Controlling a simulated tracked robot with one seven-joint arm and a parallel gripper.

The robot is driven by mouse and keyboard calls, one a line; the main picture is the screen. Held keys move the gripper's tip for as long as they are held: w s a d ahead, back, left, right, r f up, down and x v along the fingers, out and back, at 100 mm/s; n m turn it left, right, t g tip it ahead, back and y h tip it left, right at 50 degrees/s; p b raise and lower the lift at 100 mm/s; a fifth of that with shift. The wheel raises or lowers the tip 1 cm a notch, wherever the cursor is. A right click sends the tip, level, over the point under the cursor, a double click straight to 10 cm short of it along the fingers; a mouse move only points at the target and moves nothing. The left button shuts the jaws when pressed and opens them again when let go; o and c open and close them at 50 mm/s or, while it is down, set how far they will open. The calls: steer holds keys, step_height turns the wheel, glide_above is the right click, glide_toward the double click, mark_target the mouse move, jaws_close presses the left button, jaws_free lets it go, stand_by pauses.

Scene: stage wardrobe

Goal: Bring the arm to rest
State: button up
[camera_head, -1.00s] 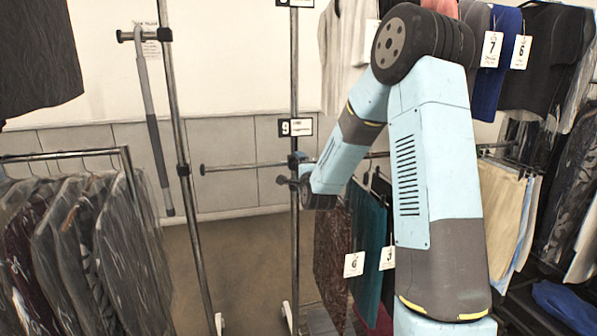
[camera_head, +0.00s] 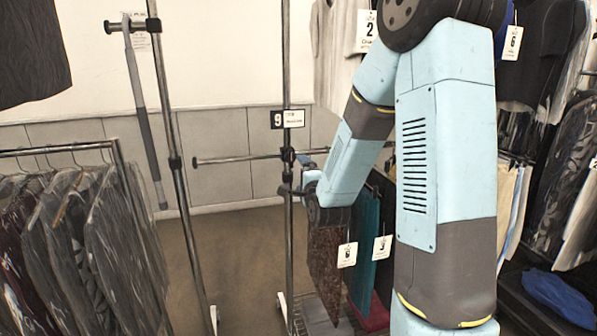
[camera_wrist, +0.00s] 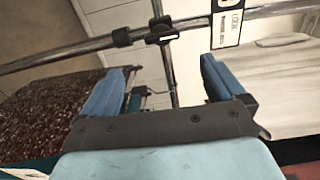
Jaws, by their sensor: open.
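My arm reaches up from the lower right in the head view, bends at a dark joint at the top edge, and comes down toward the middle. My gripper (camera_head: 297,189) is at its end, beside the upright metal post (camera_head: 287,80) of a garment rack. In the wrist view my gripper (camera_wrist: 163,82) is open, its two blue fingers wide apart with nothing held between them. The post (camera_wrist: 166,72) and a dark clamp (camera_wrist: 161,30) show beyond and between the fingers. I cannot tell whether the gripper touches the post.
A sign marked 9 (camera_head: 288,118) is on the post above a horizontal rail (camera_head: 235,159). Tagged garments, including a dark red speckled one (camera_head: 325,260), hang close to the gripper. Covered clothes (camera_head: 75,240) hang at left. A blue cloth (camera_head: 560,297) lies low at right. The floor (camera_head: 235,250) is clear.

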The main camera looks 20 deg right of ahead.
steer(key=shift+s, duration=0.75)
steer(key=s+r+n+g, duration=0.3)
steer(key=s+n, duration=0.3)
steer(key=s, duration=0.5)
steer(key=s+r+n+g, duration=0.3)
steer(key=s+n+g, duration=0.2)
steer(key=s, duration=0.6)
steer(key=s+r+n+g, duration=0.3)
steer(key=s+n, duration=0.4)
steer(key=s, duration=0.4)
steer(key=shift+s+a+r+g, duration=0.3)
steer(key=shift+r+g, duration=0.1)
steer(key=shift+g, duration=0.3)
